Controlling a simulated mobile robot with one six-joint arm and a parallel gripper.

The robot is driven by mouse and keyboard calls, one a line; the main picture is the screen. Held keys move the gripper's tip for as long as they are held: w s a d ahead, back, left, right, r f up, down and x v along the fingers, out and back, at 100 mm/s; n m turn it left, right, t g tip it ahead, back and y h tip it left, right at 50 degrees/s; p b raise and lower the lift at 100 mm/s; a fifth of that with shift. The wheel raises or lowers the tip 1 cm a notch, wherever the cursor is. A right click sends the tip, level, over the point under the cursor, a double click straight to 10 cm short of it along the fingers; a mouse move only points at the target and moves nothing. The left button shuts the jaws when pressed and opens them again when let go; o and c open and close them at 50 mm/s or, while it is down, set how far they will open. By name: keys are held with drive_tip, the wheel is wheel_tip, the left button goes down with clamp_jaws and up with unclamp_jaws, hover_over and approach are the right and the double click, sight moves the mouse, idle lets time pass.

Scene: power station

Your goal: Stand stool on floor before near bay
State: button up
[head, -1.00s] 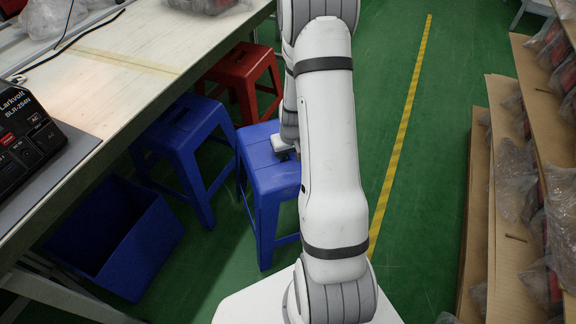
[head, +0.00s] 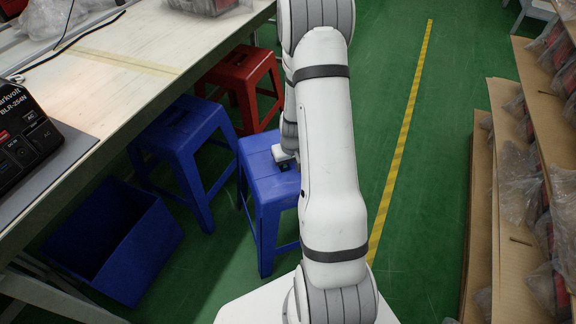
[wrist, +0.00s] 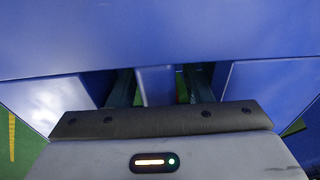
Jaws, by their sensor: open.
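A blue stool (head: 271,190) stands upright at the middle of the head view, just left of my arm. Its right side is partly hidden by the arm. My gripper (head: 284,165) is open at the stool's seat top, pointing down. In the wrist view, the two dark fingers (wrist: 160,86) are apart, with a narrow strip of blue between them. Blue stool surfaces (wrist: 160,35) fill most of that view. The fingertips are hidden, so I cannot tell whether they touch the stool. No bay can be clearly made out.
A second blue stool (head: 182,140) and a red stool (head: 240,78) stand close by on the left. A blue bin (head: 135,255) sits under the workbench (head: 120,90). Cardboard shelving (head: 505,200) lines the right. Green floor with a yellow line (head: 405,130) is clear between.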

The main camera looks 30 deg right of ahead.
drive_tip(key=r+p, duration=0.1)
drive_tip(key=r, duration=0.3)
drive_tip(key=s+r+p, duration=0.1)
drive_tip(key=r+p, duration=0.1)
drive_tip(key=r, duration=0.2)
drive_tip(key=r+p, duration=0.2)
drive_tip(key=r, duration=0.1)
drive_tip(key=shift+s+a+r, duration=0.1)
drive_tip(key=shift+s+r, duration=0.25)
drive_tip(key=shift+r, duration=0.05)
drive_tip(key=s+a+r+n, duration=0.1)
drive_tip(key=s+a+r, duration=1.4)
drive_tip(key=s+r, duration=0.2)
wheel_tip(320, 180, up, 3)
drive_tip(key=shift+s+f+g, duration=0.15)
drive_tip(key=shift+g, duration=0.15)
